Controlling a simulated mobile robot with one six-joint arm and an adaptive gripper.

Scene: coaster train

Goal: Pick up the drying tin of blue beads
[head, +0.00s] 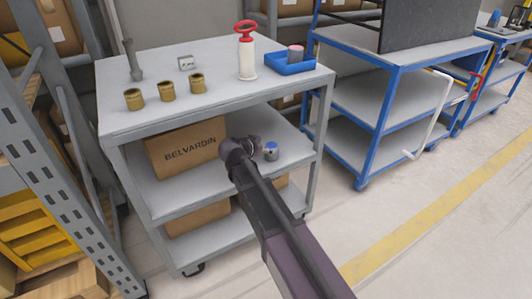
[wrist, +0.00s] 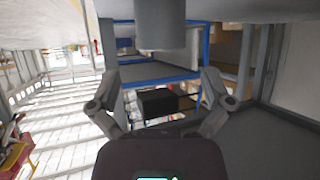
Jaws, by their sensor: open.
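A small grey tin with a blue top (head: 271,151) stands upright on the middle shelf of the grey cart, near its right front part; the blue fill looks like the beads. My gripper (head: 250,150) is just left of the tin at shelf height; the head view does not show whether they touch. In the wrist view my gripper (wrist: 160,105) has its two fingers spread wide with nothing between their tips. A plain grey cylinder (wrist: 165,24), probably the tin, shows at the top edge of that view, cut off by the frame.
A cardboard box marked BELVARDIN (head: 188,150) sits left of my gripper on the same shelf. The cart's top (head: 215,92) is just above, holding brass cups (head: 166,91), a red-handled pump (head: 247,55) and a blue tray (head: 290,68).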

